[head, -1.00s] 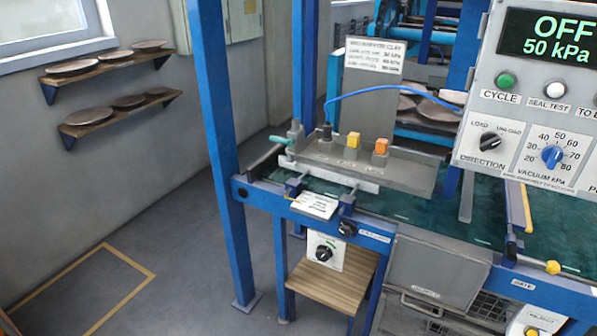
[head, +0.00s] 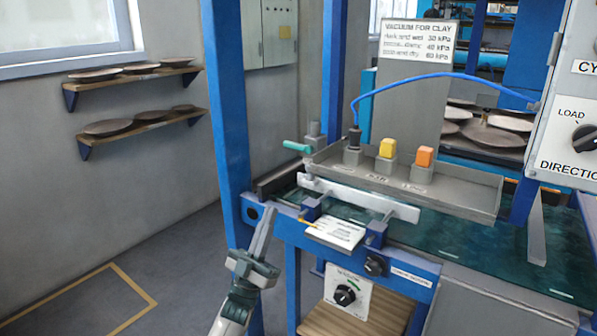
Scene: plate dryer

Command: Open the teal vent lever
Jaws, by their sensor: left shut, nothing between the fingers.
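The teal vent lever (head: 297,147) sticks out to the left from the left end of the grey tray-like fixture on the machine. A small grey cylindrical fitting stands just behind it. My left gripper (head: 266,222) has come in from the bottom, in front of the blue upright post. Its fingers are shut, empty and point upward. It is below and to the left of the lever in the picture, clearly apart from it. My right gripper is not in view.
The blue post (head: 228,120) stands left of the lever. The grey fixture (head: 450,192) carries yellow (head: 387,148) and orange (head: 424,157) blocks and a blue hose (head: 440,75). A white card (head: 337,232) sits on the front rail. Open floor lies at left.

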